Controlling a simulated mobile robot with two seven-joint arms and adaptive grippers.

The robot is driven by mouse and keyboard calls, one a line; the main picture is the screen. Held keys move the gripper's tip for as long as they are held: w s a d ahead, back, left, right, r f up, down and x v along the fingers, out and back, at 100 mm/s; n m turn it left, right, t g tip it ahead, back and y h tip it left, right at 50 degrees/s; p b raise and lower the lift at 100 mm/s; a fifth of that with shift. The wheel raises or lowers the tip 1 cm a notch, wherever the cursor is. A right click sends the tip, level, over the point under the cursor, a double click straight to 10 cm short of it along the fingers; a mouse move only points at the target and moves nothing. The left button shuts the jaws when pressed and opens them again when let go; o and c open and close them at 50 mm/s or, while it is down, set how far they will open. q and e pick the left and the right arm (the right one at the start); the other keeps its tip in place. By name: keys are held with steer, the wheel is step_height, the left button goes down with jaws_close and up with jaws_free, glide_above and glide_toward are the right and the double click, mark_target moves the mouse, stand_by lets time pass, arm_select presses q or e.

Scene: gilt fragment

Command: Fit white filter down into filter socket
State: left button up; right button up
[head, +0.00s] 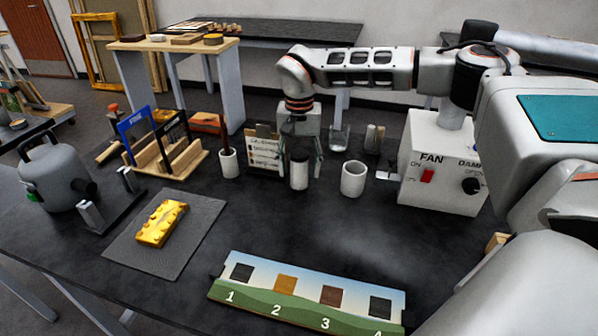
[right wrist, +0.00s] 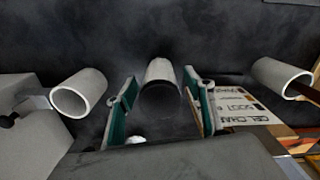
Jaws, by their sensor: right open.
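Three pale upright cylinders stand on the dark worktop: a left one (head: 229,163), a middle one (head: 299,172) and a right one (head: 353,179). I cannot tell for sure which is the white filter. My right gripper (head: 301,160) is open and pointing down, its fingers on either side of the middle cylinder. In the right wrist view the middle cylinder (right wrist: 161,73) lies between the open teal-lined fingers (right wrist: 160,104), with a dark end facing the camera. The right cylinder (right wrist: 82,93) looks hollow there. I cannot clearly identify the filter socket. My left gripper is not in view.
A white fan box (head: 437,167) stands right of the cylinders. A lettered card (head: 263,153) and a clear glass (head: 339,138) stand behind. A yellow block (head: 161,223) lies on a grey mat (head: 194,236). A numbered swatch board (head: 306,299) is in front.

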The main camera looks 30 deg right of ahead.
steer(key=shift+r, duration=0.1)
steer(key=c, duration=1.2)
